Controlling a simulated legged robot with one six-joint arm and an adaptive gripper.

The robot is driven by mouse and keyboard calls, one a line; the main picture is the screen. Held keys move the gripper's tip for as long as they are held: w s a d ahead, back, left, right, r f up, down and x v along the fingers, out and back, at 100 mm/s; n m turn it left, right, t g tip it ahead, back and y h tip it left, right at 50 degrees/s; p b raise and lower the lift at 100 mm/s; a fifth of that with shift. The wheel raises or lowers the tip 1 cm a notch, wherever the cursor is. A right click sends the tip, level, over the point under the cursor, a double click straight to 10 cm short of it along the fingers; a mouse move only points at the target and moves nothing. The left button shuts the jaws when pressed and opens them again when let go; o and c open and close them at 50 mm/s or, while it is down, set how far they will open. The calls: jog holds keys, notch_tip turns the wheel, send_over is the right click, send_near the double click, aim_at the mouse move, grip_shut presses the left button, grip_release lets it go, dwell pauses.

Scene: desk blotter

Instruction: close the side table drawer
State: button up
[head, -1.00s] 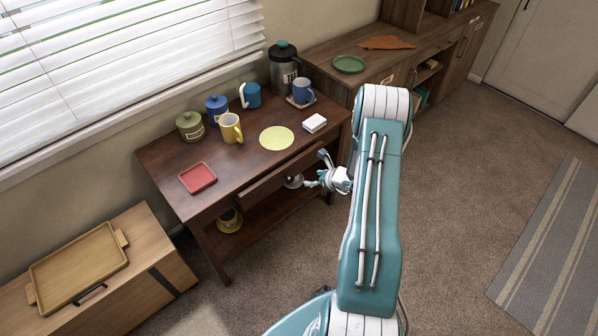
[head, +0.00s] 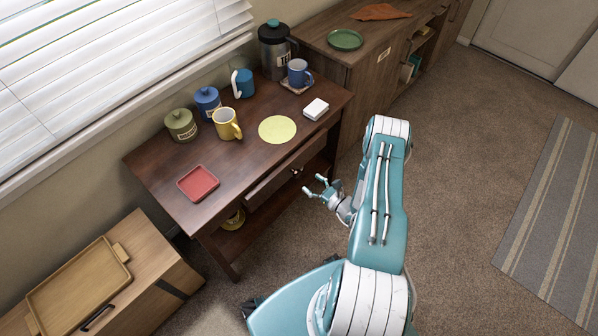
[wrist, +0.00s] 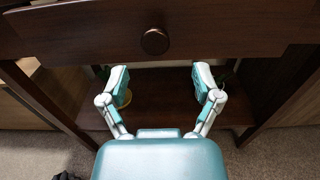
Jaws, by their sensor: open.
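The dark brown side table (head: 240,150) stands against the wall below the window. Its drawer (head: 287,176) is at the front and seems to stand out a little from the table. In the wrist view the drawer front (wrist: 220,35) spans the top of the picture, with a round dark knob (wrist: 154,41) in its middle. My gripper (head: 313,184) is open and empty, in front of the drawer and apart from it. In the wrist view the spread fingers of my gripper (wrist: 160,77) show below the knob, one to each side.
The tabletop holds a red tray (head: 198,183), a yellow mug (head: 227,124), a yellow-green round mat (head: 277,130), a white box (head: 316,109), canisters and other mugs. A yellow item (head: 233,219) sits on the lower shelf. A wooden chest (head: 150,265) stands left.

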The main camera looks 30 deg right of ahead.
aim_at(299, 175)
jog(key=x, duration=0.6)
jog(key=shift+s+a, duration=0.1)
jog(key=shift+a, duration=0.3)
jog(key=shift+w+a, duration=0.1)
jog(key=shift+w, duration=0.25)
